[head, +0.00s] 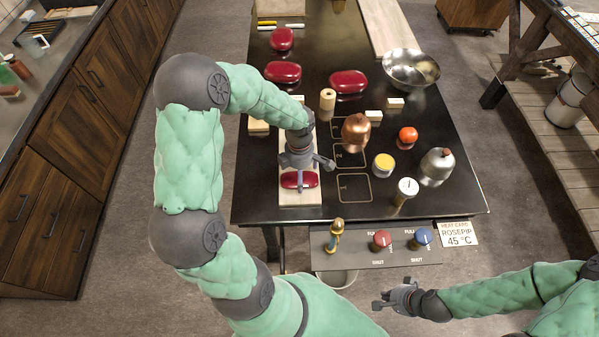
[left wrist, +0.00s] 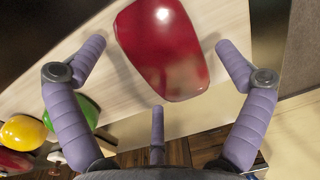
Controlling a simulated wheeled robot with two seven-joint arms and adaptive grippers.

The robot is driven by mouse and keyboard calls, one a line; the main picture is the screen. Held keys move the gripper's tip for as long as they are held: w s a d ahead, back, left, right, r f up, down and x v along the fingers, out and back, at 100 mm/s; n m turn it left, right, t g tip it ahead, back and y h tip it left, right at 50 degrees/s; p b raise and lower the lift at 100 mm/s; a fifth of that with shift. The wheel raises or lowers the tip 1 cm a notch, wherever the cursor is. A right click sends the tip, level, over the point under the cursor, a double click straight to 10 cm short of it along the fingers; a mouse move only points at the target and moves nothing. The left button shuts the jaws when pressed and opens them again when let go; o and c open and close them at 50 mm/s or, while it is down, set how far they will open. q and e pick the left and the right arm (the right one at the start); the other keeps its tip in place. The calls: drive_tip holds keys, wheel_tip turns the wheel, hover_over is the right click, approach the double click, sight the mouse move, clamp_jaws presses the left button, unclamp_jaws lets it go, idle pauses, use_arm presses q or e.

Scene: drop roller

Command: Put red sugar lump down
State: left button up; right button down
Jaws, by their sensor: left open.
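A glossy dark red lump (head: 299,181) lies on the near end of a pale wooden board (head: 299,200) at the table's left front. My left gripper (head: 306,168) is just above it, and a grey finger crosses in front of it. In the left wrist view the red lump (left wrist: 165,50) lies on the pale board between the spread fingers of my left gripper (left wrist: 160,75), with gaps on both sides. That gripper is open. My right gripper (head: 390,300) hangs in front of the table, apart from everything; its finger opening is too small to judge.
Similar red lumps (head: 348,82) lie farther back. A copper pot (head: 356,133), yellow-topped tin (head: 383,164), steel kettle (head: 437,166), orange-red ball (head: 408,135) and metal bowl (head: 411,68) stand to the right. A panel with red and blue knobs (head: 376,247) is at the front edge.

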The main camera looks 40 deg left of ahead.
use_arm(q)
drive_tip(key=shift+r, duration=0.2)
wheel_tip(320, 180, up, 12)
drive_tip(key=p, duration=0.1)
drive_tip(key=shift+w+a+p, duration=0.2)
drive_tip(key=shift+w+p, duration=0.05)
drive_tip(key=shift+p, duration=0.05)
